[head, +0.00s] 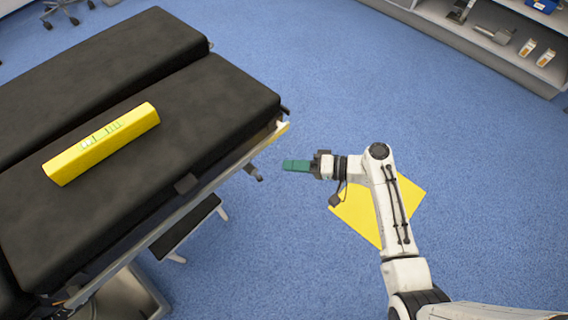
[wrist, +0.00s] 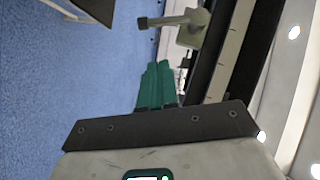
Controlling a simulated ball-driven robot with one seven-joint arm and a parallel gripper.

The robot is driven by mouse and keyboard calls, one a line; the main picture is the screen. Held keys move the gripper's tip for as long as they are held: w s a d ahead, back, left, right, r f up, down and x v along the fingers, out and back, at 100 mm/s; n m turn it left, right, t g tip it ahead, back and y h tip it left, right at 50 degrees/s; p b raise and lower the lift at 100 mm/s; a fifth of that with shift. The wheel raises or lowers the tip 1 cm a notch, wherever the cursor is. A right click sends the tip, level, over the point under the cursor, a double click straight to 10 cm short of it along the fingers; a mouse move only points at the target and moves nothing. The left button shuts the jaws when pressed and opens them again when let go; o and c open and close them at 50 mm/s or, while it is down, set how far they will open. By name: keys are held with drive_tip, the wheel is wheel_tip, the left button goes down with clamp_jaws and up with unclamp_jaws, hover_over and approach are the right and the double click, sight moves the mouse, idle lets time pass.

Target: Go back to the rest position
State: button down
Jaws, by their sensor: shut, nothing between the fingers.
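My gripper (head: 297,165) has teal fingers that are shut, with nothing between them. In the head view it points left, over the blue floor just right of the operating table's edge, apart from the table. The gripper's fingers (wrist: 155,86) also show in the wrist view, close together. The black-padded operating table (head: 215,100) fills the left of the head view. Its metal side rail and a clamp knob (wrist: 165,20) show close by in the wrist view.
A yellow box-shaped bar (head: 103,143) lies on the table's pad. A yellow square (head: 355,215) is on the floor beneath my arm. A grey shelf unit (head: 480,45) with small items stands at the upper right. Open blue floor (head: 330,80) lies between table and shelves.

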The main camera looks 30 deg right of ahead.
drive_tip(key=f+v, duration=0.1)
drive_tip(key=v, duration=0.5)
drive_tip(key=shift+s+d+r+p, duration=0.25)
drive_tip(key=shift+d+r+p, duration=0.05)
drive_tip(key=shift+d+r, duration=0.15)
drive_tip(key=s+a+f+n+g+h, duration=0.35)
drive_tip(key=s+g, duration=0.25)
drive_tip(key=s, duration=0.3)
drive_tip(key=s+d+r+g+h, duration=0.2)
drive_tip(key=s+r+g+h, duration=0.1)
drive_tip(key=s+h, duration=0.4)
wheel_tip(320, 180, up, 21)
drive_tip(key=s+d+h+p, duration=0.2)
drive_tip(key=p, duration=1.6)
drive_tip(key=shift+s+d+r+n, duration=0.15)
drive_tip(key=shift+s+n, duration=0.15)
drive_tip(key=shift+n, duration=0.15)
